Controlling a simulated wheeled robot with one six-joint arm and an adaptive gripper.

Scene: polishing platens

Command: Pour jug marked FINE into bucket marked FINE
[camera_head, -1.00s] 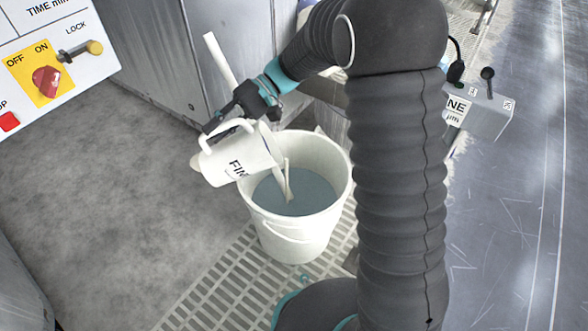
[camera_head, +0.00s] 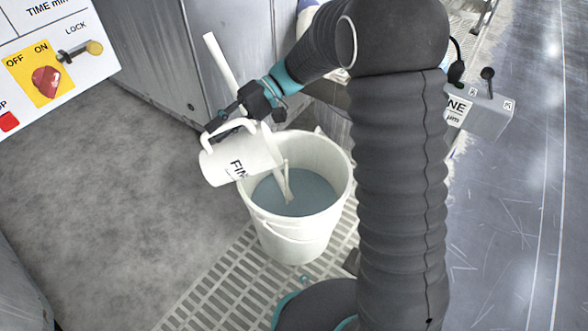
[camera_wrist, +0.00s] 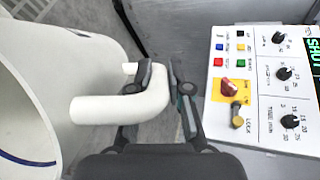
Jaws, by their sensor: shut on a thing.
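The white jug (camera_head: 225,160) with black lettering that reads "FIN", the rest cut off, is tilted to the right. It hangs at the left rim of a white bucket (camera_head: 295,238). My gripper (camera_head: 232,124) is shut on the jug's handle. In the wrist view, my gripper (camera_wrist: 160,88) has its fingers on either side of the handle (camera_wrist: 98,109), and the jug (camera_wrist: 85,70) fills the left side. A blue line shows inside the jug. The bucket stands upright and holds grey-blue liquid (camera_head: 312,192). No marking shows on the bucket's visible side, and I see no clear stream.
A white stick (camera_head: 221,60) leans out of the bucket behind the jug. The bucket stands on a pale grating (camera_head: 215,285). A grey box with a label ending "NE" (camera_head: 485,118) is at the right, partly hidden by my arm. A control panel (camera_head: 70,65) is at upper left.

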